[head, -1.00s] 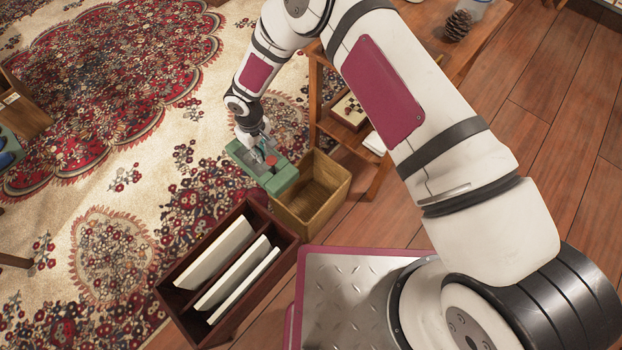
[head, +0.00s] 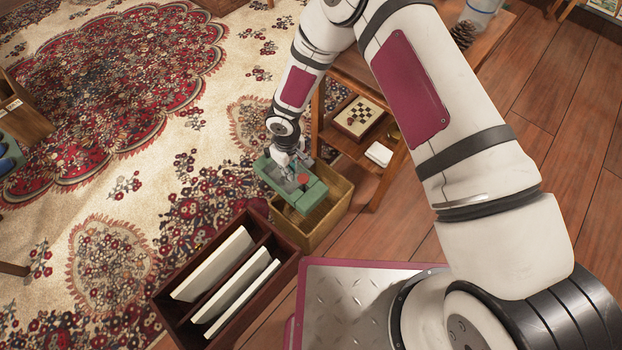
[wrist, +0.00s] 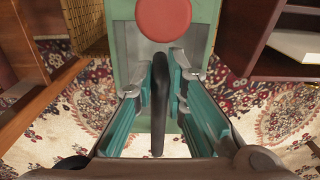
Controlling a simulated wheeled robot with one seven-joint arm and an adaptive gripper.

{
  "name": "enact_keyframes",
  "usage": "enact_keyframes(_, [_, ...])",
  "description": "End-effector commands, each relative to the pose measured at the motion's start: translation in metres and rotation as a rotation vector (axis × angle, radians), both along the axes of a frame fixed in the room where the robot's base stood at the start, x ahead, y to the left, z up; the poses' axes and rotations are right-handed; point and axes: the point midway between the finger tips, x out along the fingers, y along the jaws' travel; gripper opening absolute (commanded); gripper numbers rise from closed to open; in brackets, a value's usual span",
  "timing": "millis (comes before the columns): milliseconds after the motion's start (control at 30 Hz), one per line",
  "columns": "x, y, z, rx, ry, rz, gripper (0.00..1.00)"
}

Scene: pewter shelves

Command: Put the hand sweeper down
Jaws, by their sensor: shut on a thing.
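The hand sweeper (head: 312,196) is a green block-shaped thing with a red disc on top and a dark handle. In the head view it hangs over the open wooden bin (head: 343,207) and hides part of its inside. My gripper (head: 288,165) is at the sweeper's upper left end. In the wrist view my gripper (wrist: 161,88) is shut on the dark handle, with a teal finger on each side. The sweeper's green body (wrist: 125,60) and red disc extend away beyond the fingers. I cannot tell whether the sweeper touches the bin.
A dark wooden rack (head: 178,322) with several white panels stands left of the bin. A wooden shelf table (head: 376,184) with a chessboard box (head: 358,117) stands behind and right of the bin. Patterned carpet (head: 110,190) lies open on the left.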

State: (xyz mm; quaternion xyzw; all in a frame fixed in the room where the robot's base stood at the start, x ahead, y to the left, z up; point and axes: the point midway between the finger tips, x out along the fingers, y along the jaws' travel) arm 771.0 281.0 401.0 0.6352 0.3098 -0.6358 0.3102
Motion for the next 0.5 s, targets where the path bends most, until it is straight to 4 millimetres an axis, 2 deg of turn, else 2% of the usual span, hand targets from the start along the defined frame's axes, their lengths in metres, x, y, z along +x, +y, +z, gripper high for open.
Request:
enact_keyframes(33, [-0.001, -0.01, 0.0, 0.001, -0.001, 0.0, 0.0])
enact_keyframes(133, [-0.003, -0.024, -0.002, 0.001, -0.001, 0.0, 0.0])
enact_keyframes(367, [-0.005, -0.037, -0.003, 0.002, -0.002, 0.001, 0.0])
enact_keyframes(500, [-0.006, -0.05, -0.004, 0.0, -0.002, 0.0, 0.0])
